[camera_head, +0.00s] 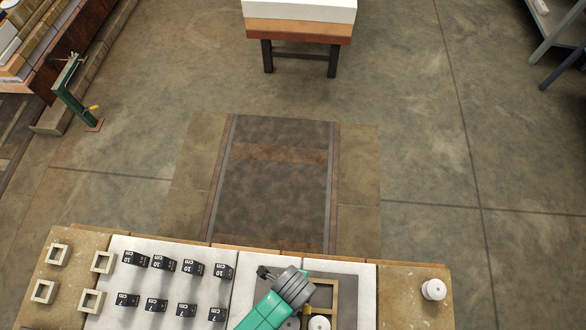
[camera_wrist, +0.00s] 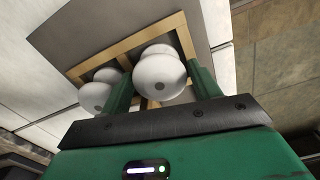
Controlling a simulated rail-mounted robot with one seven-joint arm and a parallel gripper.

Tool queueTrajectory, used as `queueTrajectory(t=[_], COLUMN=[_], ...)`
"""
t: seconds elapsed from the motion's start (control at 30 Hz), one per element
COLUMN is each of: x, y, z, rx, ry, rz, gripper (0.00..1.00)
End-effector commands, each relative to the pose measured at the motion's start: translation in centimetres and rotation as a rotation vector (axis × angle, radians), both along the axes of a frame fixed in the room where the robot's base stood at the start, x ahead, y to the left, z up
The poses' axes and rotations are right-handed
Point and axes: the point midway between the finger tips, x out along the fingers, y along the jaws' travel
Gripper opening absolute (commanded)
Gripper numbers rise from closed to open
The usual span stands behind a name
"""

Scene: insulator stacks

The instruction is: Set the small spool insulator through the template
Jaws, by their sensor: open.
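The template (camera_wrist: 130,42) is a tan wooden frame with openings, lying on a grey plate (camera_wrist: 85,35). It also shows in the head view (camera_head: 335,296), partly hidden by my arm. My gripper (camera_wrist: 160,76) is open, its green fingers on either side of a white spool insulator (camera_wrist: 158,72) standing at the template's frame. Whether the fingers touch it is unclear. A second white spool insulator (camera_wrist: 98,94) stands to the left, partly behind the left finger. One white insulator shows beside my arm in the head view (camera_head: 319,322). Which one is the small spool is unclear.
Another white insulator (camera_head: 433,289) stands alone at the bench's right end. Several black marked blocks (camera_head: 164,265) stand in rows on white slabs to the left. Several square beige frames (camera_head: 58,254) lie at the far left. The floor beyond is mostly clear.

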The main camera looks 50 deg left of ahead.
Motion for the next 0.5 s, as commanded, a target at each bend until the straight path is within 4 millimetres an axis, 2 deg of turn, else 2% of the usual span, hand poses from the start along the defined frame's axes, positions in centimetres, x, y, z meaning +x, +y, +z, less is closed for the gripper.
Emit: queueTrajectory(t=[0.3,0.5], x=[0.1,0.1], y=[0.0,0.0], z=[7.6,11.1], rx=[0.000,-0.001], ry=[-0.004,-0.003], rz=[0.001,0.001], gripper=[0.62,0.62])
